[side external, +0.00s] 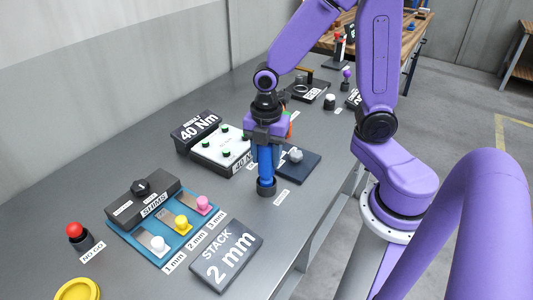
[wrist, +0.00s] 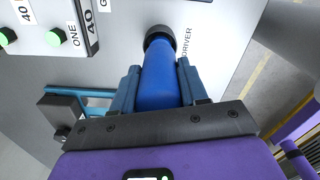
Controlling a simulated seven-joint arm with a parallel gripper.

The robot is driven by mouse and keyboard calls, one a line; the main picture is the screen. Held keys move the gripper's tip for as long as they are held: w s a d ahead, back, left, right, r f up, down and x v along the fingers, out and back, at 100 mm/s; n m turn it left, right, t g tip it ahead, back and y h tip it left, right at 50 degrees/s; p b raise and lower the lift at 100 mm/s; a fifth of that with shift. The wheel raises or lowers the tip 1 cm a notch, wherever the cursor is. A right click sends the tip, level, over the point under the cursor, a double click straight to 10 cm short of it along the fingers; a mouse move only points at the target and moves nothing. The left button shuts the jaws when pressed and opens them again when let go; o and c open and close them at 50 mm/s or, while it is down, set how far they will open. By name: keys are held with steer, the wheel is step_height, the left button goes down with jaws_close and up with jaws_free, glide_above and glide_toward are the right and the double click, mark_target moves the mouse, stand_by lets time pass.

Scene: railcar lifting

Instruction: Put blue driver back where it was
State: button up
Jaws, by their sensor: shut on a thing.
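The blue driver (side external: 265,163) is upright below my gripper in the side view, with its black round base end (side external: 266,187) low at the grey table, by a small white label. I cannot tell whether that end touches the table or sits in a holder. My gripper (side external: 265,142) is shut on the driver. In the wrist view the blue driver (wrist: 160,75) lies between the two fingers of my gripper (wrist: 158,85), its black end (wrist: 160,38) next to a label reading DRIVER (wrist: 187,42).
A white button box (side external: 222,150) with a 40 Nm display (side external: 195,130) stands left of the driver. A dark pad (side external: 299,163) with a pale knob lies close on the right. The blue shims tray (side external: 170,243) and the 2 mm stack sign (side external: 227,256) are nearer the front.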

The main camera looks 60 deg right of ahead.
steer(key=shift+f, duration=0.1)
steer(key=o, duration=1.1)
steer(key=shift+c, duration=0.2)
step_height(320, 180, up, 12)
steer(key=shift+r, duration=0.1)
steer(key=s+a+f+m, duration=0.1)
steer(key=s+f+m, duration=0.1)
steer(key=s+m, duration=0.2)
steer(key=s+a+f+m, duration=0.1)
steer(key=s+f+m, duration=0.2)
steer(key=s, duration=0.8)
steer(key=shift+a+f+m, duration=0.15)
steer(key=shift+f+m, duration=0.05)
steer(key=shift+m, duration=0.5)
